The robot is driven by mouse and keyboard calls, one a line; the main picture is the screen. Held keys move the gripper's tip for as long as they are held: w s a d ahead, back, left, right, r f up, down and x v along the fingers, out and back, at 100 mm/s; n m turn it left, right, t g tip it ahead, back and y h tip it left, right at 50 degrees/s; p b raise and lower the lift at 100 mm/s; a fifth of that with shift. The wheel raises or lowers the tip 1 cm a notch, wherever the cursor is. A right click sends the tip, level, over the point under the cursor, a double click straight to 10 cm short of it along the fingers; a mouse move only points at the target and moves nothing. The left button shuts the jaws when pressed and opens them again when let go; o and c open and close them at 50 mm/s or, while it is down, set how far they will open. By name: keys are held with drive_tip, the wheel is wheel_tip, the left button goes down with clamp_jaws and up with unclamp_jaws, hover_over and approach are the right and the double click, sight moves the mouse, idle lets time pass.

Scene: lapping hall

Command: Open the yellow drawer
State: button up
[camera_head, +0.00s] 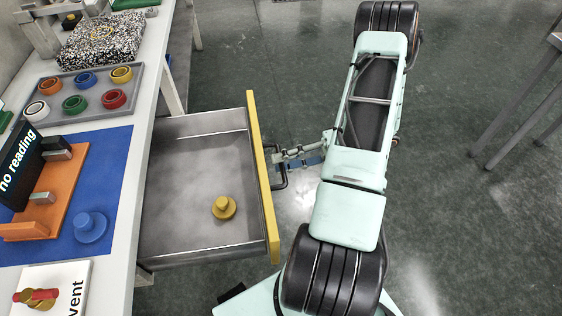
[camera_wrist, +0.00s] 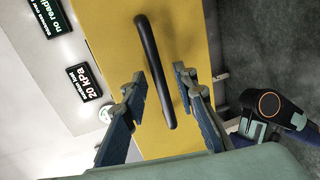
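The yellow drawer (camera_head: 262,185) is pulled well out from under the white bench in the head view, its grey inside open to sight. A brass-yellow knobbed piece (camera_head: 223,207) lies on its floor. The yellow front also fills much of the wrist view (camera_wrist: 198,35). Its dark bar handle (camera_head: 281,170) shows in the wrist view as a black bar (camera_wrist: 154,65). My gripper (camera_head: 287,158) is at the handle. In the wrist view my gripper (camera_wrist: 161,77) has its two blue fingers apart, one each side of the bar, with gaps visible between bar and fingers.
On the bench (camera_head: 150,95) are a grey tray (camera_head: 62,87) of coloured rings, a blue mat (camera_head: 112,165) with an orange stand (camera_head: 60,190), and a blue knobbed piece (camera_head: 90,225). A grey-legged table (camera_head: 520,100) stands at right. Floor between is clear.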

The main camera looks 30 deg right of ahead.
drive_tip(key=v, duration=1.1)
